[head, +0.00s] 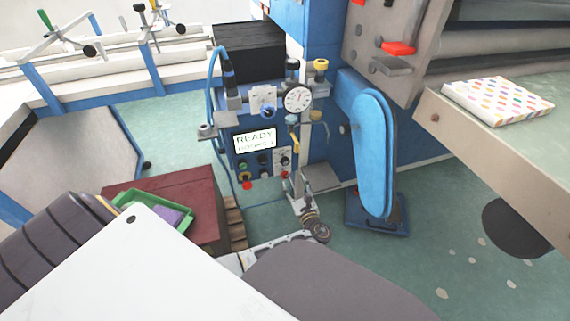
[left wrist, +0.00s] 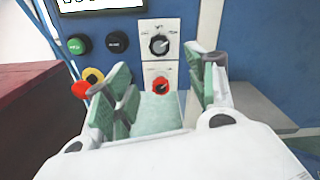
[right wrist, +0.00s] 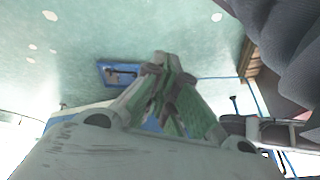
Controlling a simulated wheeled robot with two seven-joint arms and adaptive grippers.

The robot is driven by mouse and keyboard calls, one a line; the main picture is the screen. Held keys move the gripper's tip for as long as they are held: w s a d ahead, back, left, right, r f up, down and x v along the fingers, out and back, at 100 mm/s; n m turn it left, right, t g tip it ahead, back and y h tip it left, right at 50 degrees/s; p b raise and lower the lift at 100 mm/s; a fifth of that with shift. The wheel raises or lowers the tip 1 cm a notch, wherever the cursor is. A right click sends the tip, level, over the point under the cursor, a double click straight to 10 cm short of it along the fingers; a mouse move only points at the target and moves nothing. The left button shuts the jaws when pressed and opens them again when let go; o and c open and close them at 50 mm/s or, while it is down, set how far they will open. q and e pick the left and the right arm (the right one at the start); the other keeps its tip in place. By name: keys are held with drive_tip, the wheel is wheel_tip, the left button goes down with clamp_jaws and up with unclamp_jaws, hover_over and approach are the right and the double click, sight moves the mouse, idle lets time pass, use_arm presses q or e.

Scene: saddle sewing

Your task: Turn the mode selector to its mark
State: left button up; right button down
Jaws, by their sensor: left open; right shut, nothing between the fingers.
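A control panel (head: 262,160) stands on the blue machine. In the left wrist view a black selector knob (left wrist: 159,44) sits on a white plate, its pointer tilted to one side. A red knob (left wrist: 160,86) sits on a second plate below it. I cannot tell from the blurred lettering which is the mode selector. My left gripper (left wrist: 165,75) is open and empty in front of the panel, below the black knob, with the red knob showing between its fingers. It also shows in the head view (head: 294,188). My right gripper (right wrist: 166,62) is shut and empty, above the floor.
Green (left wrist: 78,44) and black (left wrist: 117,41) buttons sit left of the knobs, with a red and yellow button (left wrist: 82,88) lower. A screen (head: 255,140) reads READY. A pressure gauge (head: 298,98) stands above. A grey ledge (head: 320,178) and blue padded arm (head: 374,150) stand right.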

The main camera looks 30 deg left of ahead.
sight(286, 164)
idle(0.3)
use_arm(q)
drive_tip(key=b+x, duration=0.4)
drive_tip(key=x, duration=0.8)
drive_tip(key=shift+w, duration=0.1)
drive_tip(key=shift+x, duration=0.8)
use_arm(e)
wheel_tip(286, 164, down, 8)
drive_tip(key=a+t+y, duration=0.1)
drive_tip(key=shift+w+a+m+t, duration=0.25)
drive_tip(key=shift+a+m+t, duration=0.1)
drive_tip(key=shift+m+t, duration=0.05)
use_arm(q)
drive_tip(key=c, duration=1)
drive_tip(key=shift+c, duration=0.2)
